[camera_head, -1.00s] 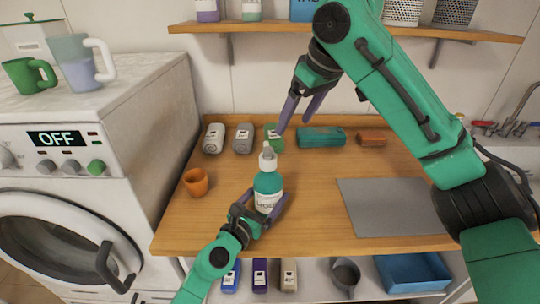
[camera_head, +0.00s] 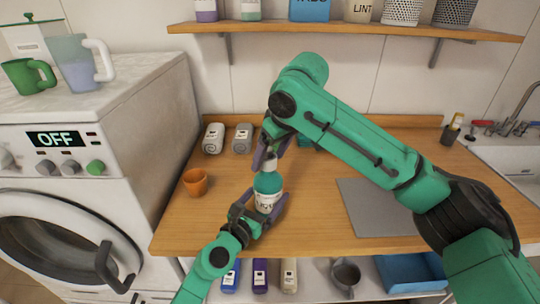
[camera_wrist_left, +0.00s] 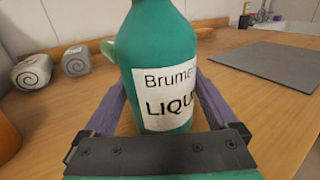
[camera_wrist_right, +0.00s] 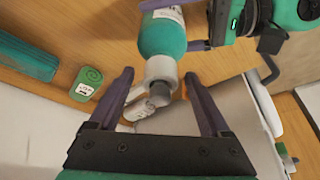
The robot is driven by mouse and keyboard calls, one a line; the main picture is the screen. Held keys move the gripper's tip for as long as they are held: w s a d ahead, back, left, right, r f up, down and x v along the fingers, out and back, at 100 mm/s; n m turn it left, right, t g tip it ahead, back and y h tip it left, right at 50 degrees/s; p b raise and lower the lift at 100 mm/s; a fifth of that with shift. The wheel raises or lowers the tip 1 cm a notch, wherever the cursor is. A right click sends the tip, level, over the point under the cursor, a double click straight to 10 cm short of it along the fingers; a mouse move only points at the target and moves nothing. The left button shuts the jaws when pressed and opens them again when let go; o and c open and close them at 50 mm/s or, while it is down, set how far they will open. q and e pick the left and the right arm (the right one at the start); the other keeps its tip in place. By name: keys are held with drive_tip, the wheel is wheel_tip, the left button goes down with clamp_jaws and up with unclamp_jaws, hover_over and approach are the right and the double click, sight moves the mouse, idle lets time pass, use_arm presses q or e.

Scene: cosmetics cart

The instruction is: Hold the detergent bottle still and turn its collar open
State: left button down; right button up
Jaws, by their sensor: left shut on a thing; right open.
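The detergent bottle (camera_head: 268,186) is green with a white label and stands upright on the wooden counter. My left gripper (camera_head: 264,207) is shut around its lower body; in the left wrist view the fingers flank the labelled bottle (camera_wrist_left: 165,65). The bottle's pale collar (camera_wrist_right: 160,70) and grey nozzle show between the fingertips in the right wrist view. My right gripper (camera_wrist_right: 155,85) is open, with a finger on either side of the collar and visible gaps. In the head view my right gripper (camera_head: 268,152) comes down over the bottle top and partly hides it.
An orange cup (camera_head: 195,182) stands left of the bottle. A grey mat (camera_head: 378,207) lies to the right. The washing machine (camera_head: 110,120) borders the counter on the left.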

clamp_jaws()
drive_tip(key=n+y, duration=0.1)
drive_tip(key=n, duration=0.2)
drive_tip(key=shift+w+d+n+g, duration=0.1)
drive_tip(key=shift+n+g, duration=0.2)
drive_tip(key=shift+g, duration=0.1)
drive_tip(key=n+g, duration=0.1)
drive_tip(key=n, duration=0.2)
drive_tip(key=shift+w+n, duration=0.15)
drive_tip(key=shift+n, duration=0.15)
drive_tip(key=n+g, duration=0.1)
drive_tip(key=n, duration=0.2)
drive_tip(key=n+g, duration=0.2)
drive_tip(key=n, duration=0.1)
drive_tip(key=shift+w+r+n, duration=0.1)
drive_tip(key=shift+w+n, duration=0.1)
drive_tip(key=shift+n, duration=0.1)
drive_tip(key=shift+d, duration=0.1)
